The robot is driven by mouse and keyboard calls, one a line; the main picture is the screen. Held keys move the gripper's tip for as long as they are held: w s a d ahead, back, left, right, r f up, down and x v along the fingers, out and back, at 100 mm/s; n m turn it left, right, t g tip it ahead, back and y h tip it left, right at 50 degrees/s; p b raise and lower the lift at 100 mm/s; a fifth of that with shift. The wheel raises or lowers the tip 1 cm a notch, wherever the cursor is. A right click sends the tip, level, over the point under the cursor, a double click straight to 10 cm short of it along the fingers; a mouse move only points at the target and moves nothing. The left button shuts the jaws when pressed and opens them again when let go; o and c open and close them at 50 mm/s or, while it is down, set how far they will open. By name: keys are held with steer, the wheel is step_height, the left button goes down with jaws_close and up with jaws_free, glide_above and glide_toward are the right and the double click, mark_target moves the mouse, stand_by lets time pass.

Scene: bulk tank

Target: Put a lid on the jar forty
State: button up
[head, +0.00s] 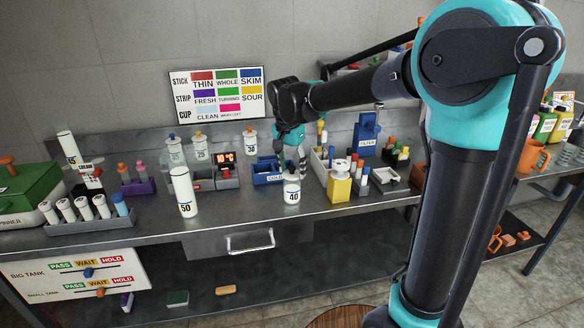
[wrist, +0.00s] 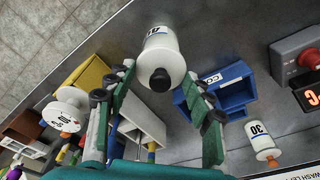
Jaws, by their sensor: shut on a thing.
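The jar forty (head: 292,191) is a small white jar with a "40" label, upright near the front edge of the steel bench. It also shows in the wrist view (wrist: 165,47), with a dark round top facing the camera; I cannot tell if this is a cap or the open mouth. My gripper (head: 302,163) points down at the jar from behind. In the wrist view its green-padded fingers (wrist: 159,72) stand on both sides of the jar's upper part and are shut on it. Whether the jar's base touches the bench is unclear. I see no clearly separate loose lid.
The blue "COLD" bin (head: 267,173) is just behind the jar. A yellow container (head: 339,189) stands to the right, and a tall white "50" cylinder (head: 184,193) to the left. Capped jars, including the "30" jar (head: 251,142), line the back. Bench space left of the jar is clear.

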steer(key=o, duration=1)
step_height(320, 180, up, 12)
steer(key=s, duration=0.1)
steer(key=shift+s+a, duration=0.3)
steer(key=shift+a, duration=0.1)
steer(key=s+d+f+n+t, duration=0.1)
steer(key=s+d+f+n, duration=0.35)
steer(key=d+f, duration=1.15)
steer(key=s+d+f, duration=0.4)
steer(key=s+f, duration=0.2)
steer(key=s+d+f+n+t, duration=0.1)
steer(key=s+d+f, duration=0.3)
steer(key=s+f, duration=0.2)
steer(key=shift+s+d+t+y, duration=0.3)
steer(key=shift+s+y, duration=0.1)
steer(key=shift+s, duration=0.2)
